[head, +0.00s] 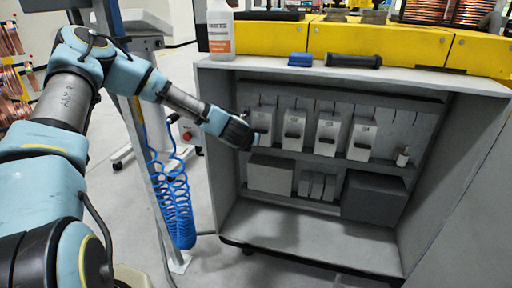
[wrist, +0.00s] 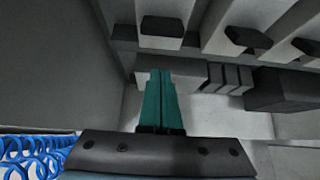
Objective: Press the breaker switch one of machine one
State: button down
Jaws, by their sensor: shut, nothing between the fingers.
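Several white breakers stand in a row on the upper shelf of an open grey cabinet (head: 330,232). The leftmost breaker (head: 264,115) is partly covered by my gripper (head: 257,134) in the head view. In the wrist view, my gripper (wrist: 161,74) shows its teal fingers together and empty, pointing at the leftmost breaker's black switch (wrist: 162,28). The fingertips appear just below that switch, and I cannot tell whether they touch the breaker. The second breaker (head: 294,124) is to the right, and its black switch (wrist: 247,40) also shows in the wrist view.
Below the breakers are a light box (head: 270,174), small grey blocks (head: 317,186) and a dark box (head: 373,198). The cabinet's left wall (wrist: 45,80) is close to my gripper. A blue coiled hose (head: 172,195) hangs at left. A bottle (head: 221,30) stands on top.

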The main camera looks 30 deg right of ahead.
jog(key=v, duration=0.6)
jog(key=shift+r+b, duration=0.3)
jog(key=shift+r, duration=0.05)
jog(key=shift+w, duration=0.1)
jog(key=s+a+r+m+g+y+p, duration=0.1)
jog(key=s+a+r+m+g+y, duration=0.1)
jog(key=a+m, duration=0.7)
jog(key=s+a+r+m+g+y+p, duration=0.1)
jog(key=s+a+r+m, duration=0.4)
jog(key=a+m, duration=0.5)
jog(key=s+a+r+m+g+y+p, duration=0.2)
jog(key=s+a+m, duration=0.5)
jog(key=a, duration=1.2)
notch_tip(320, 180, up, 2)
jog(key=m+g+y, duration=0.1)
jog(key=m, duration=0.1)
jog(key=shift+s+a+r+m+y, duration=0.25)
jog(key=shift+a+m+y, duration=0.05)
jog(key=shift+y, duration=0.1)
